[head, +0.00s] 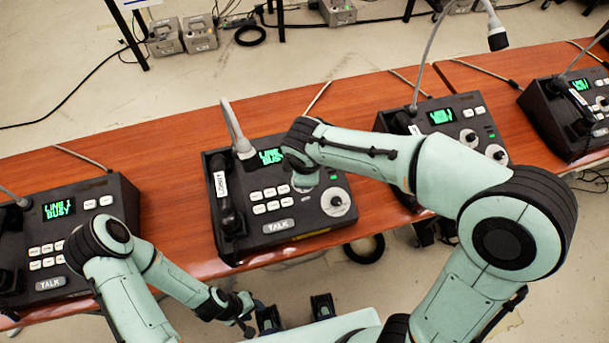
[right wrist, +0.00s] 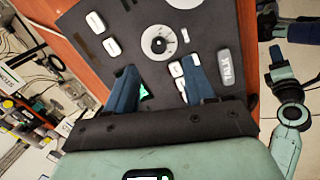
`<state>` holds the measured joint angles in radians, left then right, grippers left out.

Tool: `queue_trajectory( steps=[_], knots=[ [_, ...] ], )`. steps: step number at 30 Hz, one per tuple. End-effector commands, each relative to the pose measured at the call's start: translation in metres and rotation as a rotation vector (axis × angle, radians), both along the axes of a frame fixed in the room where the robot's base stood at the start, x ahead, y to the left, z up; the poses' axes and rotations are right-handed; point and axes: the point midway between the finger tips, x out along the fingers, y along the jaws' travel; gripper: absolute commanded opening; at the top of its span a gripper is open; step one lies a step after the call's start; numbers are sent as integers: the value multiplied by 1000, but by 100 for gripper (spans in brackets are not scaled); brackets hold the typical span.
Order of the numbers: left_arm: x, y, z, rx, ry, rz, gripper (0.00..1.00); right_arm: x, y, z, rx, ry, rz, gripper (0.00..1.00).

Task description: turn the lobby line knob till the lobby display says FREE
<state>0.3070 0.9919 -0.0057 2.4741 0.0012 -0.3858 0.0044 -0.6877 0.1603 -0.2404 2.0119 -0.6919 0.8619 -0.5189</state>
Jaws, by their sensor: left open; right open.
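The middle phone (head: 265,190) is a dark console with a handset on its left; the print on the handset's white label is too small to read surely. My left gripper (head: 295,313) is open and empty in front of the table.
A phone on the left (head: 68,235) has a display reading "LINE 1 BUSY". Two more phones (head: 450,125) (head: 575,110) stand to the right, one with a gooseneck microphone (head: 497,38). The wooden table (head: 130,150) is bare between the left and middle phones.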

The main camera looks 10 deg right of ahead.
Motion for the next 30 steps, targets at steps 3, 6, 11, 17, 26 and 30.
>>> queue_trajectory(
  steps=[3,6,11,17,26,30],
  knots=[
    [-2,0,-4,1,2,0,43,6,-2,-28,-3,6,-1,54],
    [-3,0,-6,0,2,0,43,12,-3,-47,-3,6,-1,54],
    [-4,0,-8,1,4,1,43,19,-5,-70,-2,4,-2,54],
    [-4,0,-9,1,5,0,43,24,-6,-83,1,1,-2,54],
    [-4,0,-9,1,5,0,43,24,-6,-84,1,0,-2,50],
    [-4,0,-9,1,5,0,43,24,-6,-84,1,0,-2,5]
  ],
)
